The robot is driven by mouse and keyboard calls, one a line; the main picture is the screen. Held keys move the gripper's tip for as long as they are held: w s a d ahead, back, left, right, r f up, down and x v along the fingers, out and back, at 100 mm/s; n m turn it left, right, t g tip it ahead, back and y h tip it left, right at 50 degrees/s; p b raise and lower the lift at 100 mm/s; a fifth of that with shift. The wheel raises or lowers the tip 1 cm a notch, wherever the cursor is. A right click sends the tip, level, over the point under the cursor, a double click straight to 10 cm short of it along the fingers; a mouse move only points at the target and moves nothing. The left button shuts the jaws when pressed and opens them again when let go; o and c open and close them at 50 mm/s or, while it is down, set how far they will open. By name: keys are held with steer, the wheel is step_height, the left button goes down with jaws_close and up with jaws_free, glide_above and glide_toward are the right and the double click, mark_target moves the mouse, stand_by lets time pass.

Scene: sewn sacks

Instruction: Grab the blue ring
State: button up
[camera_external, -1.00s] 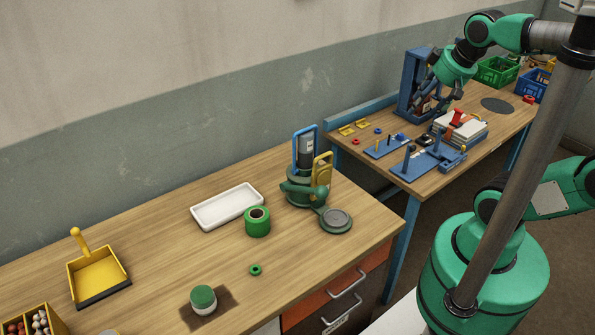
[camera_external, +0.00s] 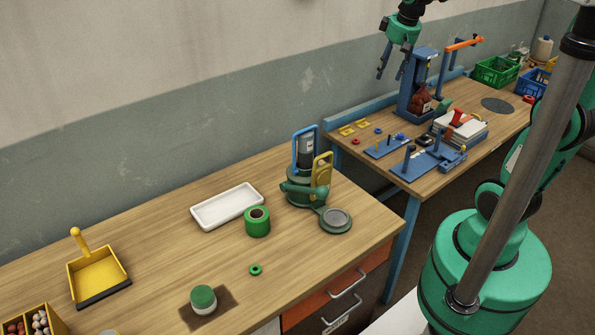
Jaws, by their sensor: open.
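A small blue ring (camera_external: 378,131) lies flat on the far workbench (camera_external: 425,182), near its left end, just right of the yellow pieces. My gripper (camera_external: 390,76) hangs in the air above the back of that bench, with its fingers pointing down. It is open, with nothing visible between the fingers. It is well above the ring and apart from it, close to the left of the tall blue press.
Green (camera_external: 496,71) and blue crates (camera_external: 532,86) stand farther right.

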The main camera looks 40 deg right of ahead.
steer(key=w+d+f+g, duration=0.1)
steer(key=w+d+f, duration=0.4)
steer(key=w+d, duration=0.3)
steer(key=w+d+f+g+p, duration=0.1)
steer(key=w+d+f, duration=0.6)
steer(key=f, duration=0.5)
steer(key=w+d+f+g+p, duration=0.1)
steer(key=w+d+f, duration=0.6)
steer(key=d+f, duration=0.5)
steer(key=shift+f+y, duration=0.2)
steer(key=shift+y, duration=0.1)
glide_above(378, 131)
steer(key=w+d, duration=0.1)
steer(key=shift+f, duration=4.25)
steer(key=shift+f+b, duration=0.15)
steer(key=shift+b, duration=0.15)
steer(key=shift+s+f, duration=0.1)
steer(key=shift+f, duration=2.4)
